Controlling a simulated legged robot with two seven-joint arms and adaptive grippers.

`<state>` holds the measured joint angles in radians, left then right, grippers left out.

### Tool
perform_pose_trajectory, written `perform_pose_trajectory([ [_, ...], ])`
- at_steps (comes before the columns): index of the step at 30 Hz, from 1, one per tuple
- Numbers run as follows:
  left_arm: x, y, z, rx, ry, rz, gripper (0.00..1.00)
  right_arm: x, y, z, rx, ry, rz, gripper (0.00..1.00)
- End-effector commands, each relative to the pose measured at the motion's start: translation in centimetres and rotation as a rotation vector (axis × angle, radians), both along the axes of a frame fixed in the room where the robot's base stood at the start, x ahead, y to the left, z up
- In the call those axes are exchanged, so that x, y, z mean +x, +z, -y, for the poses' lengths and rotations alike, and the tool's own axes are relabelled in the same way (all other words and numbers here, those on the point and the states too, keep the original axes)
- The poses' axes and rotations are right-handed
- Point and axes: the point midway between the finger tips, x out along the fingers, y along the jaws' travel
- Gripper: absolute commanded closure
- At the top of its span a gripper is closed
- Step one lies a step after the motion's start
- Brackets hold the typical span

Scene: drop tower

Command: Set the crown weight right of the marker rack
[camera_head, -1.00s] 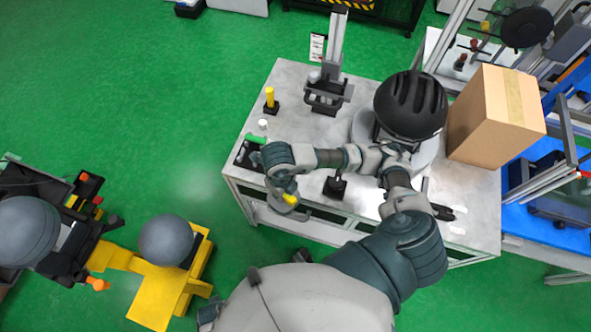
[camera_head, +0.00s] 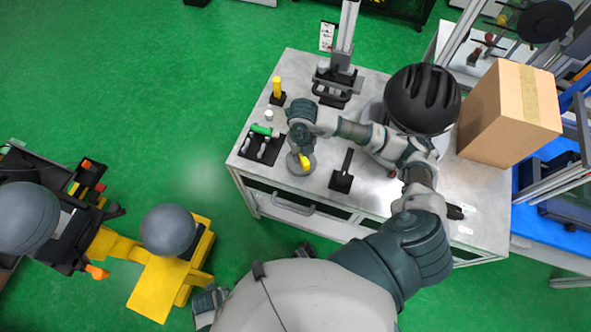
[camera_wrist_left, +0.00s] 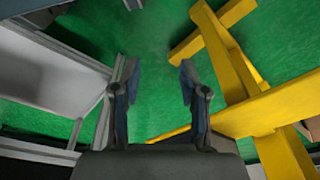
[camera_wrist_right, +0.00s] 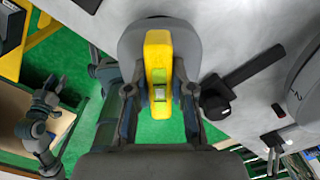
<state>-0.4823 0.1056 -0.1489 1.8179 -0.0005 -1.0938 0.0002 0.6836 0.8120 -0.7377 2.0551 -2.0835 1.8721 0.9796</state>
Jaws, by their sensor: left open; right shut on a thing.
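The crown weight (camera_head: 293,168), a round grey disc with a yellow grip, is at the left front of the table, right of the marker rack (camera_head: 247,153). The black rack holds several pen-like items, one green. My right gripper (camera_wrist_right: 160,88) is shut on the yellow grip; the grey disc (camera_wrist_right: 133,42) shows behind it in the right wrist view. In the head view its fingers are mostly hidden by my wrist. I cannot tell whether the disc touches the tabletop. My left gripper (camera_wrist_left: 158,80) is open and empty, beside the table over the green floor.
A black block with an upright handle (camera_head: 341,181) stands close right of the weight. Behind are a yellow peg on a black base (camera_head: 278,90) and a metal column stand (camera_head: 341,75). A black helmet (camera_head: 422,98) and a cardboard box (camera_head: 510,112) stand further right.

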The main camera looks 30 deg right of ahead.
Motion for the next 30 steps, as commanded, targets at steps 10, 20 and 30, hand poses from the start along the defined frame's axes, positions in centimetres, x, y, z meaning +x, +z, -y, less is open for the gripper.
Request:
perform_pose_trajectory([
  [10, 0.1, 0.3, 0.0, 0.0, 0.0, -0.002, 0.57, 2.0, -0.6, 1.7, 0.001, 0.001, 0.002, 1.0],
  [20, 0.8, 1.7, 0.1, -0.003, 0.002, 0.012, 0.57, 2.0, -3.7, 1.7, 0.001, 0.001, 0.003, 1.0],
  [30, 0.5, 1.6, 0.0, 0.0, 0.002, 0.004, 0.57, 1.9, -3.8, 1.8, 0.0, 0.001, 0.0, 0.52],
])
